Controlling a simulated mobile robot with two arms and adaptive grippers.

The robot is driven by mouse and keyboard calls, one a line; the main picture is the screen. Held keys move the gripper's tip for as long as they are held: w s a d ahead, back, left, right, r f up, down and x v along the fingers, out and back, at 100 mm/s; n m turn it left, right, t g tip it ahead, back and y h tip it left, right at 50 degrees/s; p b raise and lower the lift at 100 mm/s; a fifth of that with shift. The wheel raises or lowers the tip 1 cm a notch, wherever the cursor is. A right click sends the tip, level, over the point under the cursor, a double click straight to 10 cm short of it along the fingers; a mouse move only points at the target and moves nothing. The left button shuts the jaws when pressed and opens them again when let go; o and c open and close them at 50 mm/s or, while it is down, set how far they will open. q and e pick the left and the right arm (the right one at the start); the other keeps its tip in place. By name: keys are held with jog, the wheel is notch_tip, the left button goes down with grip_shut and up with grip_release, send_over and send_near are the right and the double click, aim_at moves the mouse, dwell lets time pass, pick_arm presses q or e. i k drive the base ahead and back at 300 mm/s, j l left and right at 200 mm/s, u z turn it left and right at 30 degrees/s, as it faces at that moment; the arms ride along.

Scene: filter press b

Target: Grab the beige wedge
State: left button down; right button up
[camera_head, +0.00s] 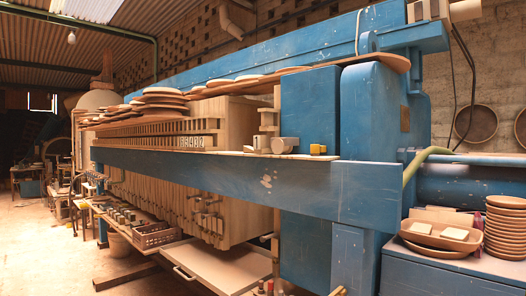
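I cannot clearly make out a beige wedge. Two small beige pieces, one (421,228) and another (455,233), lie in a brown dish at the right; their exact shape is too small to tell. Small pale pieces, one (262,143) and another (285,145), sit on the ledge of the blue press beam beside a yellow block (318,149). Neither of my grippers shows in the head view.
The long blue filter press (250,175) fills the middle. A stack of brown plates (506,228) stands on the blue surface at the right. A pale board (215,266) juts out low under the press. Open floor (35,240) lies at the left.

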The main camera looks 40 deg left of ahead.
aim_at(247, 149)
jog(key=i+j, duration=0.15)
jog(key=j, duration=0.4)
jog(key=i+j+z, duration=0.15)
jog(key=j, duration=1)
jog(key=i+j+z, duration=0.15)
jog(key=j, duration=0.4)
jog(key=i+j, duration=0.1)
jog(key=j, duration=1)
jog(key=i+j, duration=0.15)
jog(key=j, duration=0.45)
jog(key=i+j, duration=0.1)
jog(key=j, duration=1)
jog(key=i, duration=0.05)
